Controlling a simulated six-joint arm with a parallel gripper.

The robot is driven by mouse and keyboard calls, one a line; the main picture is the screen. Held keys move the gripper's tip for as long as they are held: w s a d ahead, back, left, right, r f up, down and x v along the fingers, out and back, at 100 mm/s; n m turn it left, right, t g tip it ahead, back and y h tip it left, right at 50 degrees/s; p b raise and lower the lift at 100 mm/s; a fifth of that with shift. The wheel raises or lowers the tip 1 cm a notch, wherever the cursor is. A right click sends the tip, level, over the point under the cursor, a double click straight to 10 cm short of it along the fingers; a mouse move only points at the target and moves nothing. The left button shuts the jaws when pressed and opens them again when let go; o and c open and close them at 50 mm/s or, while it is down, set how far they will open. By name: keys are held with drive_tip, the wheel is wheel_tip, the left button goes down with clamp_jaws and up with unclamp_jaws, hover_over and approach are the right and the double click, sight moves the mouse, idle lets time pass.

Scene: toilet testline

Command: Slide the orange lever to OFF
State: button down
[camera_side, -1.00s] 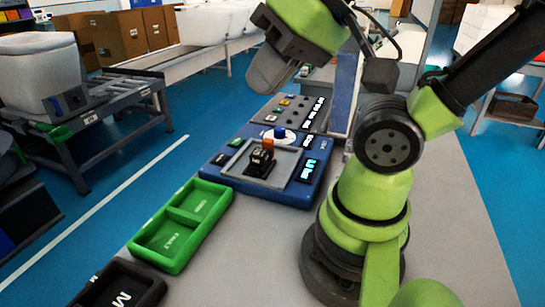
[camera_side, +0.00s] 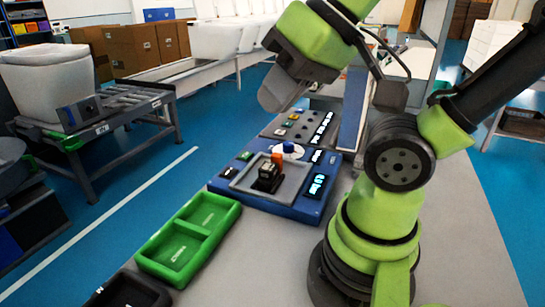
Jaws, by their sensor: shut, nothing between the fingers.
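The orange lever (camera_side: 277,159) stands up at the back of a small black switch block (camera_side: 267,180). The block sits in a grey recessed tray (camera_side: 247,187) on top of the blue test unit (camera_side: 290,211). A blue knob (camera_side: 288,147) on a white round plate is just behind the lever. My gripper (camera_side: 274,98) is shut and empty, raised above and behind the lever, apart from it. Its fingertips are hard to make out. Any OFF mark is too small to read.
A green two-part tray (camera_side: 191,238) and a black tray (camera_side: 128,290) stand in front of the unit. A grey button panel (camera_side: 299,124) is behind it, beside a blue upright post (camera_side: 352,110).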

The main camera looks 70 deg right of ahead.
drive_tip(key=w+d+f+n+g+h, duration=0.3)
drive_tip(key=d+f+n+g, duration=0.15)
drive_tip(key=n, duration=0.55)
drive_tip(key=n+g+h, duration=0.3)
drive_tip(key=n+h, duration=0.5)
drive_tip(key=n, duration=2.1)
approach(272, 157)
drive_tip(key=shift+s+t+v, duration=0.2)
drive_tip(key=shift+t+v, duration=0.05)
drive_tip(key=shift+v, duration=1.4)
drive_tip(key=shift+a+f, duration=0.1)
drive_tip(key=shift+f, duration=0.05)
drive_tip(key=x, duration=1)
